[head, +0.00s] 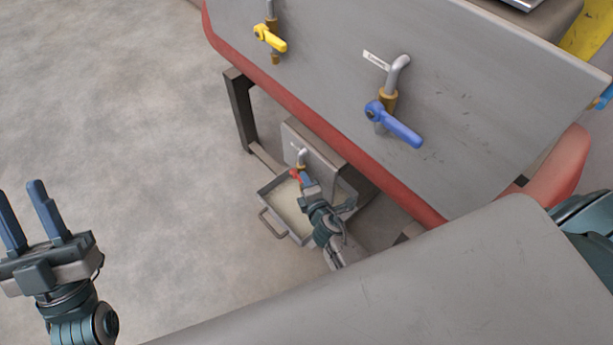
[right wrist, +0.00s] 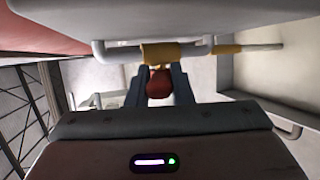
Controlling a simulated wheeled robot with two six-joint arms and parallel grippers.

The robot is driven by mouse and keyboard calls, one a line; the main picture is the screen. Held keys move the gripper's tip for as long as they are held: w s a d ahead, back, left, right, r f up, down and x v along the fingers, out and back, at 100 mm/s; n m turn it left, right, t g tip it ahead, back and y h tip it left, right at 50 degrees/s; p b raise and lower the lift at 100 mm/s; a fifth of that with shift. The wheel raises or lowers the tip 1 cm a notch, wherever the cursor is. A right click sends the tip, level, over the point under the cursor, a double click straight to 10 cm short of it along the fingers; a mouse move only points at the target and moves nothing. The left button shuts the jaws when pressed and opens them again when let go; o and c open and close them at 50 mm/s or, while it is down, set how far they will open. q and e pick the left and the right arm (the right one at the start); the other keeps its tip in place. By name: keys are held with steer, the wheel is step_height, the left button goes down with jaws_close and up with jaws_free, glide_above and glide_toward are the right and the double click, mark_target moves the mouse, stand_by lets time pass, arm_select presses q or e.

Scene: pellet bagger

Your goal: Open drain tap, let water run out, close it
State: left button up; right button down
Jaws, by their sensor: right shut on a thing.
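The drain tap has a red handle (head: 296,174) and sits low under the machine, above a metal drip tray (head: 266,190). In the right wrist view the red handle (right wrist: 159,84) is between the fingers, below a brass valve body (right wrist: 160,53) on a grey pipe. My right gripper (head: 303,178) is shut on the red handle; it also shows in the right wrist view (right wrist: 158,88). The tray holds a pale, cloudy-looking content. I cannot make out a running stream. My left gripper (head: 33,215) is open and empty over the floor at the left.
A yellow-handled tap (head: 270,38) and a blue-handled tap (head: 395,124) are on the grey panel (head: 330,90) above. A red rail (head: 315,120) runs along its lower edge. A dark leg (head: 242,110) stands behind the tray. The concrete floor (head: 120,120) at left is clear.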

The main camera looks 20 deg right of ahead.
steer(key=shift+w+r+g+p, duration=0.15)
steer(key=shift+r+g+p, duration=0.2)
steer(key=shift+p, duration=0.85)
arm_select(q)
step_height(320, 180, down, 13)
steer(key=w+n+g+y+p, duration=0.1)
steer(key=w+g+y+p, duration=0.15)
steer(key=g, duration=0.75)
arm_select(e)
steer(key=shift+w+r, duration=0.1)
steer(key=shift+r, duration=0.05)
steer(key=shift+a+r+n+g+p, duration=0.15)
steer(key=shift+n+g+p, duration=0.2)
steer(key=shift+p, duration=0.5)
steer(key=shift+w+p, duration=0.1)
steer(key=shift+p, duration=0.95)
steer(key=shift+g, duration=0.3)
arm_select(q)
steer(key=s+f+g, duration=0.9)
steer(key=f+g, duration=0.1)
steer(key=f, duration=0.1)
steer(key=shift+s+d, duration=0.15)
steer(key=shift+s, duration=0.25)
steer(key=shift+h, duration=0.25)
arm_select(e)
steer(key=c, duration=1.3)
jaws_free()
